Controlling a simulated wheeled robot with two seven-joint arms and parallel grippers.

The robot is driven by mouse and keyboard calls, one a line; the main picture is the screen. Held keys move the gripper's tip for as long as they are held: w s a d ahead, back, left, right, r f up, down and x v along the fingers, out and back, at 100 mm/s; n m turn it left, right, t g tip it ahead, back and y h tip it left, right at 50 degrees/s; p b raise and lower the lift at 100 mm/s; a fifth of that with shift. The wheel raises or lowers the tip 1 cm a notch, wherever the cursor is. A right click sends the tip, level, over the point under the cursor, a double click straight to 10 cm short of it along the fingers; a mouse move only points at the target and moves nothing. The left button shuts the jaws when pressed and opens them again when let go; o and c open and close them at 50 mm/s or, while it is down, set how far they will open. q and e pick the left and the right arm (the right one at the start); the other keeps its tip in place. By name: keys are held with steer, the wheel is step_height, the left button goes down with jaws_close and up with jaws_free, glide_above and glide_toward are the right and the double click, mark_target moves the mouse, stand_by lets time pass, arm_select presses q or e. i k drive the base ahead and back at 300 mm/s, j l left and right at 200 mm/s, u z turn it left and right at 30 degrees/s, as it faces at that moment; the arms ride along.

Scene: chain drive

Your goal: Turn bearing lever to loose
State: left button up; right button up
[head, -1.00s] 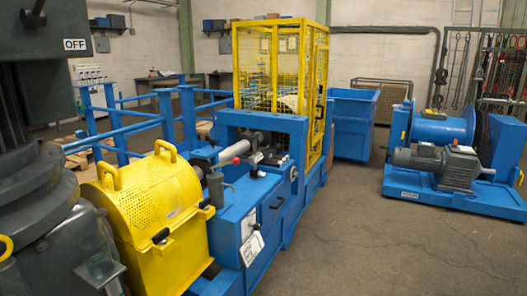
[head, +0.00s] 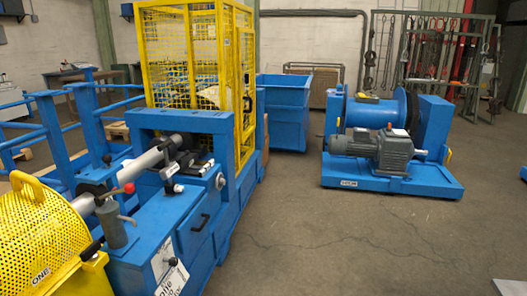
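The blue chain drive machine (head: 225,215) stands at the left, with a grey shaft (head: 146,165) running along its top. A lever with a red knob (head: 129,188) sticks out beside the shaft, near a grey cylindrical part (head: 112,222). A small lever with a dark knob (head: 107,158) stands behind the shaft. I cannot tell which of these is the bearing lever, or read a loose mark. Neither of my grippers shows in the head view.
A yellow perforated guard (head: 45,232) covers the machine's near end, and a yellow mesh cage (head: 190,60) its far end. A blue bin (head: 284,108) stands behind. A blue winch with a grey motor (head: 382,150) sits at the right. The floor (head: 340,235) between is clear.

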mark_target(187, 153)
steer(key=i+l+z, duration=0.15)
steer(key=i, duration=2.1)
steer(key=j, duration=0.05)
